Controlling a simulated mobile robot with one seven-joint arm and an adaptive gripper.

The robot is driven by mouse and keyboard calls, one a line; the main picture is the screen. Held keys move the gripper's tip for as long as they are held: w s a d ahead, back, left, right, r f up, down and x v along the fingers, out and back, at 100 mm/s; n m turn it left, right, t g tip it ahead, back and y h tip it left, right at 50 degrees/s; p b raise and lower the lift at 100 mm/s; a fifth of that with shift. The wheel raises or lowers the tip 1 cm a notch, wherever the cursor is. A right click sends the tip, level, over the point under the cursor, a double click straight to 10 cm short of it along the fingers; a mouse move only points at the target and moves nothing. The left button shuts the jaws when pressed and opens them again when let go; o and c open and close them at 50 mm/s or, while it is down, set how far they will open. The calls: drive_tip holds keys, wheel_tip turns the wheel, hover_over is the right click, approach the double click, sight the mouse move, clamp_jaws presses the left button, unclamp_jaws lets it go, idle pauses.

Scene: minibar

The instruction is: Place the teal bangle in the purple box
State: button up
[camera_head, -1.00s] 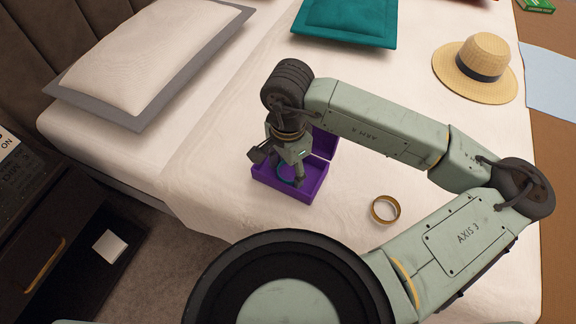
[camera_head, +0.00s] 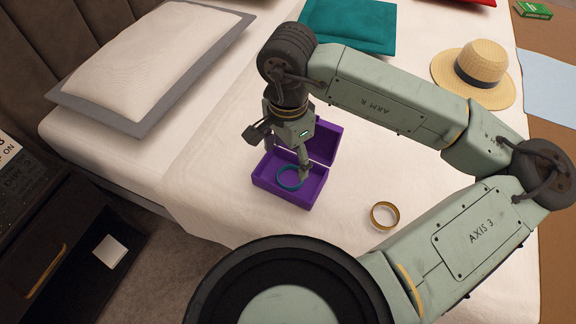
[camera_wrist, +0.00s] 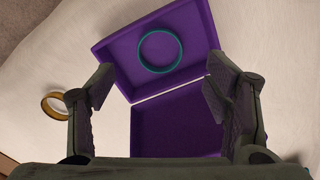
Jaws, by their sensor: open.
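The purple box (camera_head: 268,182) sits on the bed with its lid open at the back. The teal bangle (camera_head: 290,178) lies inside the box's tray; the wrist view shows it (camera_wrist: 160,51) on the purple floor, within the walls. My gripper (camera_head: 286,170) is above the box, its fingers spread apart. In the wrist view the open fingers (camera_wrist: 158,95) stand on either side of the box, with nothing between them touching the bangle.
A gold bangle (camera_head: 385,215) lies on the bed right of the box. A straw hat (camera_head: 487,62), a teal cushion (camera_head: 348,24) and a white pillow (camera_head: 150,55) lie farther back. A dark nightstand (camera_head: 60,240) stands at left.

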drive_tip(key=shift+r, duration=2.4)
drive_tip(key=shift+c, duration=0.2)
